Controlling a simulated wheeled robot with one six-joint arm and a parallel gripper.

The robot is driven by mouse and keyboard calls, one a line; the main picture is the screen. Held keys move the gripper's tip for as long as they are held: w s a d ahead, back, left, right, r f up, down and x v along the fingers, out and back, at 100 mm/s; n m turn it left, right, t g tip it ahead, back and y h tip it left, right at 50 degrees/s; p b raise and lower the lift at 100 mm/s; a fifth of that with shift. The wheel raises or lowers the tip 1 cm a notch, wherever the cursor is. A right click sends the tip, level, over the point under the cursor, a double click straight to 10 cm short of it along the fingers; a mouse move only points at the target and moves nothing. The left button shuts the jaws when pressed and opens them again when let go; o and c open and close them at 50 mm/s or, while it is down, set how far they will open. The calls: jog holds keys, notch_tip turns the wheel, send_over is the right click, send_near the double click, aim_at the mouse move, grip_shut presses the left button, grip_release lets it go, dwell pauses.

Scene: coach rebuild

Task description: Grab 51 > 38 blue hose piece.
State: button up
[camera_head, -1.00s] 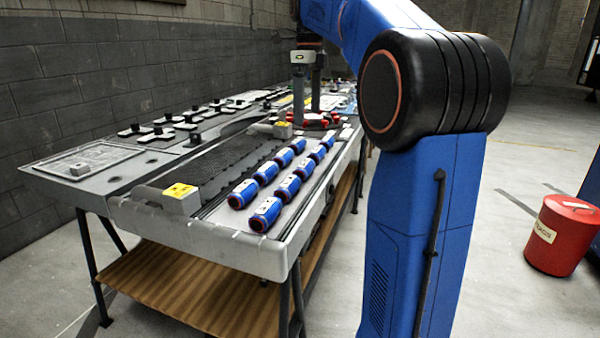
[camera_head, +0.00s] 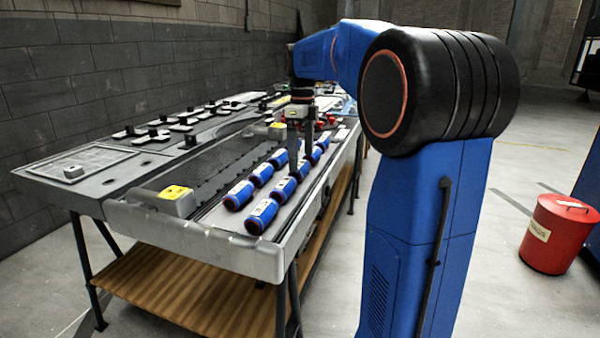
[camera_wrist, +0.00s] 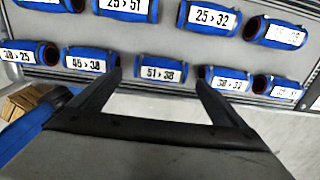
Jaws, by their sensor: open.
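The blue hose piece labelled 51 > 38 (camera_wrist: 165,74) lies in the lower row in the wrist view, with its white label facing up. My gripper (camera_wrist: 160,80) is open and empty, with one finger toward each end of this piece. In the head view my gripper (camera_head: 299,162) points down over the rows of hose pieces. Its fingers hide part of the rows there, and the labels are too small to read. I cannot tell whether the fingertips touch anything.
In the wrist view, 45 > 38 (camera_wrist: 90,62) lies left of the piece and 38 > 32 (camera_wrist: 228,79) lies right, both near my fingers. Another row, including 25 > 32 (camera_wrist: 212,18), lies above. A red bin (camera_head: 559,235) stands on the floor at right.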

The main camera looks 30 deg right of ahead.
aim_at(300, 163)
jog(key=shift+w+a+f, duration=0.1)
jog(key=shift+f, duration=0.9)
jog(key=shift+w+a+f, duration=0.1)
jog(key=shift+f, duration=0.85)
jog(key=c, duration=1.2)
jog(key=shift+r, duration=0.15)
